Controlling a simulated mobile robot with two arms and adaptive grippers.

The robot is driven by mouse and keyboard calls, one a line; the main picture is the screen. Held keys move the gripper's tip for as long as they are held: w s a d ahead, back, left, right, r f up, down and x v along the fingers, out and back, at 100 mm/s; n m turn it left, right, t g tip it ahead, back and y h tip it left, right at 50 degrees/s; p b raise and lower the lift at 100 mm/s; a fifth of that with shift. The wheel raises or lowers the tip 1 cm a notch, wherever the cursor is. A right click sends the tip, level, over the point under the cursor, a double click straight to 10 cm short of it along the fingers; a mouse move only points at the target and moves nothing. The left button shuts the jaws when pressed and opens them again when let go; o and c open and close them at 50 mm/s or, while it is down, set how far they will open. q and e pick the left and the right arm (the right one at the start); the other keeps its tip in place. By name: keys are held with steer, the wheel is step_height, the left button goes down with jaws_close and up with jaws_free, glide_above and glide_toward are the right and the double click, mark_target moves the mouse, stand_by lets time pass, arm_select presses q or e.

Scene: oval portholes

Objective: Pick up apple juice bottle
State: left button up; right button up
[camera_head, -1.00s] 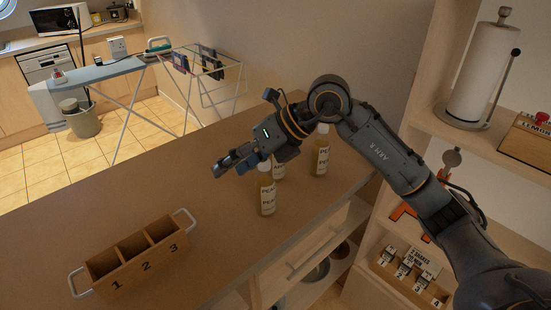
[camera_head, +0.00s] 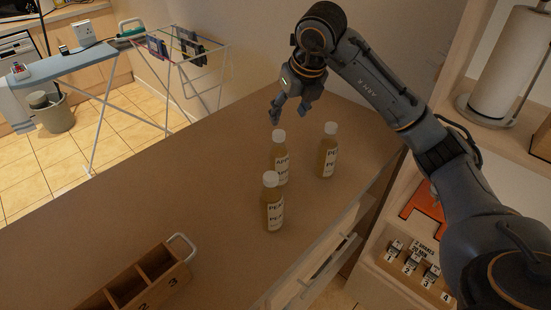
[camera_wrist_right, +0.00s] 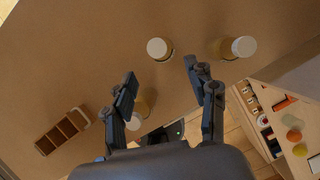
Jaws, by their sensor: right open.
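The apple juice bottle (camera_head: 280,160) stands upright on the counter, with a white cap and a label starting "APP". A bottle labelled "PEA" (camera_head: 273,205) stands in front of it, and another bottle (camera_head: 328,152) to its right. My right gripper (camera_head: 288,108) is open and empty, pointing down above and slightly behind the apple juice bottle. In the right wrist view, my spread fingers (camera_wrist_right: 160,68) show with the apple juice bottle (camera_wrist_right: 158,48) just beyond the gap, apart from both. The front bottle (camera_wrist_right: 134,121) is partly behind the left finger. My left gripper is out of view.
A wooden crate (camera_head: 180,281) with numbered compartments sits at the front left of the counter (camera_head: 170,205). A shelf with a paper roll (camera_head: 510,65) stands right. A drawer front (camera_head: 320,262) lies below the counter's right edge. The counter left of the bottles is clear.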

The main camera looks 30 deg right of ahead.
mark_target(280, 133)
steer(key=x, duration=0.5)
steer(key=shift+f+p, duration=0.15)
steer(key=shift+p, duration=0.25)
steer(key=shift+w+f, duration=0.1)
steer(key=shift+f, duration=0.1)
steer(key=shift+a+p+x, duration=0.2)
steer(key=shift+p+x, duration=0.65)
steer(key=shift+p, duration=0.05)
steer(key=x, duration=0.2)
steer(key=shift+w+f+p, duration=0.15)
steer(key=shift+f+p, duration=0.05)
steer(key=shift+p, duration=0.15)
steer(key=shift+w+f, duration=0.15)
steer(key=shift+f, duration=0.2)
steer(key=shift+c, duration=0.4)
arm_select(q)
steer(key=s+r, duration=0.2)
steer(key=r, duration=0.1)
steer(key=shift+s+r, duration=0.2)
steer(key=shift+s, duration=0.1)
arm_select(e)
jaws_close()
steer(key=shift+r, duration=0.1)
